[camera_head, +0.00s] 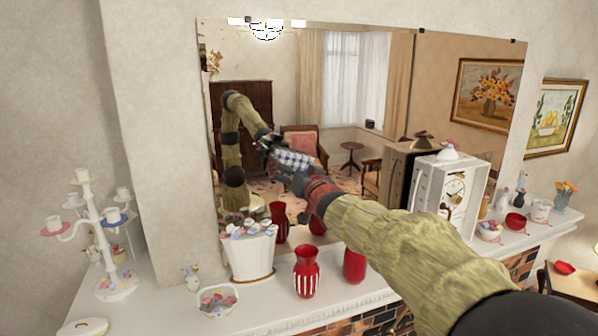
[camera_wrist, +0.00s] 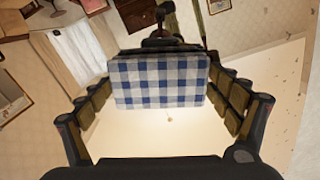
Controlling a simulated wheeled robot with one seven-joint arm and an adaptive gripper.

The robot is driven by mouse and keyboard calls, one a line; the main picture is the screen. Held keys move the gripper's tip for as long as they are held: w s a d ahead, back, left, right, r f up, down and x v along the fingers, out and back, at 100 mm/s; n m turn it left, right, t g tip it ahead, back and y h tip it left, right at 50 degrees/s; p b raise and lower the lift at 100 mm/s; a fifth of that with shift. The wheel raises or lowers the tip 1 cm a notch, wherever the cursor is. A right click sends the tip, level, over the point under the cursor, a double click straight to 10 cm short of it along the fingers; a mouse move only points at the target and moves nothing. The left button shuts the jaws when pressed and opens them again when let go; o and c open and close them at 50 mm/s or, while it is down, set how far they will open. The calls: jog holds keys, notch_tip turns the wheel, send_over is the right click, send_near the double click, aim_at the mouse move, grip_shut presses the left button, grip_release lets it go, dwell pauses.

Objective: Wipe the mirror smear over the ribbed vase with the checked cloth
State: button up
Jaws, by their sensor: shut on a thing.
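The blue-and-white checked cloth (camera_wrist: 158,82) is held flat across the fingers of my gripper (camera_head: 284,165). It also shows in the head view (camera_head: 292,159), in front of the mirror (camera_head: 345,130). My gripper is shut on the cloth, and its reflection is close beyond it. I cannot tell whether the cloth touches the glass. The ribbed vase (camera_head: 306,272), red with white stripes, stands upright on the mantel, below and slightly right of the cloth. I cannot make out a smear; the cloth and arm hide part of the glass.
A plain red vase (camera_head: 354,263) stands right of the ribbed one, under my arm. A white flower planter (camera_head: 248,250) and a candelabrum (camera_head: 110,235) are to the left. A white clock (camera_head: 455,192) stands to the right on the crowded mantel.

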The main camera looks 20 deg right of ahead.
aim_at(262, 167)
jog(key=shift+a+f+b, duration=0.15)
jog(key=shift+a+b, duration=1.3)
jog(key=shift+b, duration=0.1)
jog(key=shift+a+b, duration=0.7)
jog(key=shift+b, duration=0.1)
jog(key=shift+a+b, duration=0.1)
jog(key=shift+b, duration=0.35)
jog(key=a+b, duration=0.1)
jog(key=b, duration=0.2)
jog(key=shift+a, duration=0.3)
jog(key=shift+a+b, duration=0.2)
jog(key=shift+b, duration=0.4)
jog(key=a+b, duration=0.1)
jog(key=b, duration=0.3)
jog(key=shift+a+b, duration=0.15)
jog(key=shift+b, duration=0.2)
jog(key=shift+a+b, duration=0.15)
jog(key=shift+b, duration=0.2)
